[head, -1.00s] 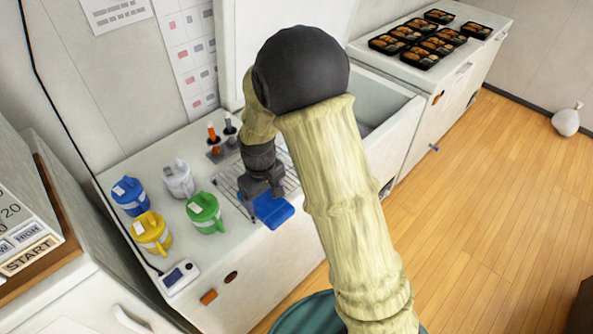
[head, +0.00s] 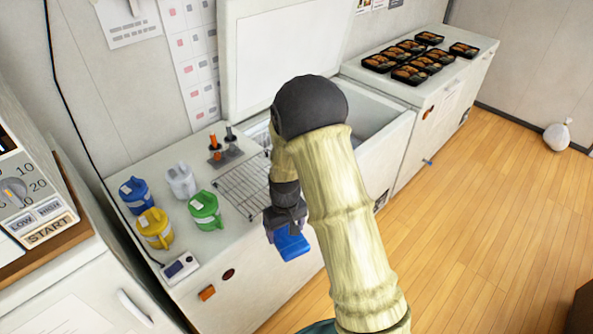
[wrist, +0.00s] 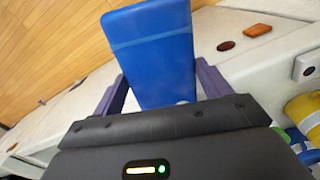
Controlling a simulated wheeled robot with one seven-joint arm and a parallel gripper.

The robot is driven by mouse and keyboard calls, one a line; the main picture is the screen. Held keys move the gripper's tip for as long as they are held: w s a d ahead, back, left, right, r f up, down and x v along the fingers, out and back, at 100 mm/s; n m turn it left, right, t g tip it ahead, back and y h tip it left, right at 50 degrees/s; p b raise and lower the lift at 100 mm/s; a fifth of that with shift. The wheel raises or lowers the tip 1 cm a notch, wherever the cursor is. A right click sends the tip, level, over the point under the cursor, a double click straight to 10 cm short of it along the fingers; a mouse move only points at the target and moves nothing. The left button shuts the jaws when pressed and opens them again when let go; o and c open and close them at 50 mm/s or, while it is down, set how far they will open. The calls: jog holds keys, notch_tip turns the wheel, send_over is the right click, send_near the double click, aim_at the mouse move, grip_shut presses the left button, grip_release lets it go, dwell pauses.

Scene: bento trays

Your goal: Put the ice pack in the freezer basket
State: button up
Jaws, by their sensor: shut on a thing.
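The ice pack (head: 291,243) is a flat blue block. My gripper (head: 284,222) is shut on it and holds it in front of the white counter's front edge. The wrist view shows the ice pack (wrist: 155,55) between my two fingers. The open chest freezer (head: 378,118) is behind and right of my arm, its white lid (head: 275,60) standing up at the back.
A wire rack (head: 243,187) lies empty on the counter. Blue (head: 135,196), yellow (head: 155,228), green (head: 205,211) and white (head: 181,181) jugs stand left of it. Dark food trays (head: 411,74) sit on the white surface at the right. The wooden floor (head: 480,200) is open.

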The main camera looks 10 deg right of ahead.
jog(key=d+f+m, duration=0.3)
jog(key=d+f, duration=0.5)
jog(key=f, duration=0.1)
jog(key=shift+s+f+m, duration=0.15)
jog(key=shift+s+m, duration=0.05)
jog(key=shift+m, duration=0.2)
